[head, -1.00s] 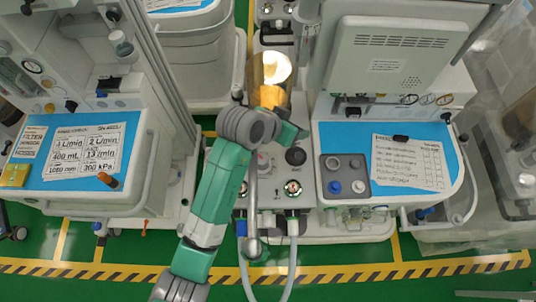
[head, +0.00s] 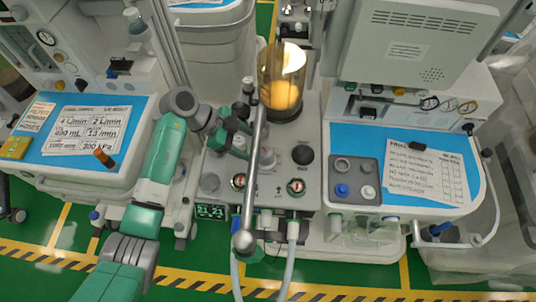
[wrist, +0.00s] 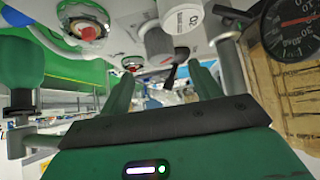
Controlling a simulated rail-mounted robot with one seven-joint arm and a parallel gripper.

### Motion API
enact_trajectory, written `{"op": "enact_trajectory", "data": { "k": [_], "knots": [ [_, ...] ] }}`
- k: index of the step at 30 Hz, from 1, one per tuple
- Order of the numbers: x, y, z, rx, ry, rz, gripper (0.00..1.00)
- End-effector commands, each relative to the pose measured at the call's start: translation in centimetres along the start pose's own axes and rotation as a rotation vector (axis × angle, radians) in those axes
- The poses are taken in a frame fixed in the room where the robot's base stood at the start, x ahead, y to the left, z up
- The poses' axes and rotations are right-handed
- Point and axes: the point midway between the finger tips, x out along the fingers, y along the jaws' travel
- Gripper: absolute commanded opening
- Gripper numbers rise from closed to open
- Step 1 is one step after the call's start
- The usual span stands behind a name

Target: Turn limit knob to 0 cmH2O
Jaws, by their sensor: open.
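My gripper (head: 236,130) is beside the canister, to the upper left of the knob, partly hidden by the metal bar. In the wrist view my gripper (wrist: 162,74) is open, its two green fingers apart and nothing clearly held. The knob appears beyond the fingers, and I see no contact.
A metal bar (head: 250,185) runs down in front of the unit. The amber canister (head: 284,85) rises behind. A round pressure gauge (wrist: 292,25) is close at right in the wrist view. Two hoses hang below.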

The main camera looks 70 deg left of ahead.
Motion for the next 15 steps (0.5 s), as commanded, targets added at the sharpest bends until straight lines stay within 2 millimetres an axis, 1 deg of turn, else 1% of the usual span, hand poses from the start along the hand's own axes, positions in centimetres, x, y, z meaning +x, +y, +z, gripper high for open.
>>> {"op": "enact_trajectory", "data": {
  "k": [2, 4, 12, 15],
  "knots": [
    [0.1, 0.0, -0.1, 0.0, 0.0, -0.001, 0.63],
    [0.9, 0.0, 0.0, -0.001, 0.0, 0.0, 0.63],
    [5.9, 0.0, 0.0, -0.002, 0.0, -0.001, 0.63],
    [7.1, -0.1, 0.0, -0.003, 0.0, -0.001, 0.63]
  ]
}}
